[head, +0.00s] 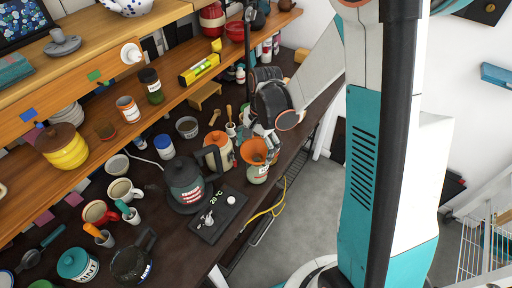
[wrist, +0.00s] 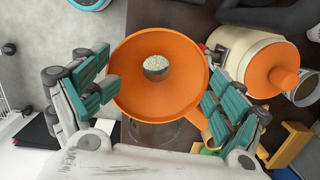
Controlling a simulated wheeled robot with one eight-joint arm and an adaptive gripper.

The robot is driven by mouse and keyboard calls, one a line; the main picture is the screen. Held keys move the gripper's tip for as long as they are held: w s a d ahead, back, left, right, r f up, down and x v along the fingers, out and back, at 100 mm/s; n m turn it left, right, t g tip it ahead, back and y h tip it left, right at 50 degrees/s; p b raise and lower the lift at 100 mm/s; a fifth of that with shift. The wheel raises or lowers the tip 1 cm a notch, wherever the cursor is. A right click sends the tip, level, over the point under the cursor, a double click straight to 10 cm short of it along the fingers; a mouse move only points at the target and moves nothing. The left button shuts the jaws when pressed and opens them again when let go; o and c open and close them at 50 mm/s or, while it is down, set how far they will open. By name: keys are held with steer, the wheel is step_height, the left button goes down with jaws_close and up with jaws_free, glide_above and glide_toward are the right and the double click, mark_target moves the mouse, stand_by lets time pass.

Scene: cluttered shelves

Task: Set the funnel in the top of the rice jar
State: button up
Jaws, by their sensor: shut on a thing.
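The orange funnel (head: 254,150) sits over the mouth of the rice jar (head: 258,174), a clear jar with a pale label at the counter's front edge. In the wrist view the funnel (wrist: 135,95) opens toward me, and white rice shows through its round hole. Part of the clear jar (wrist: 158,134) shows below its rim. My gripper (wrist: 160,97) is shut on the funnel, with green-padded fingers at either side. In the head view my gripper (head: 264,136) is just behind the funnel. The spout is hidden, so I cannot tell whether it is fully seated.
A cream canister with an orange lid (head: 217,145) stands close left of the jar; it also shows in the wrist view (wrist: 262,62). A dark kettle (head: 186,185) and a black scale (head: 218,213) are nearby. A yellow cable (head: 270,212) hangs over the counter's front. The shelf above is cluttered.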

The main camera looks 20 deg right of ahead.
steer(key=shift+f, duration=0.15)
steer(key=o, duration=1.1)
steer(key=shift+c, duration=0.2)
step_height(320, 180, up, 12)
steer(key=d, duration=0.1)
steer(key=shift+w+d, duration=0.15)
steer(key=s+n+t+h+b, duration=0.1)
steer(key=s+n+t+b, duration=0.6)
steer(key=s+n, duration=0.4)
steer(key=s+a+b, duration=0.1)
steer(key=s, duration=0.3)
steer(key=shift+r+n+b, duration=0.3)
steer(key=shift+b, duration=0.05)
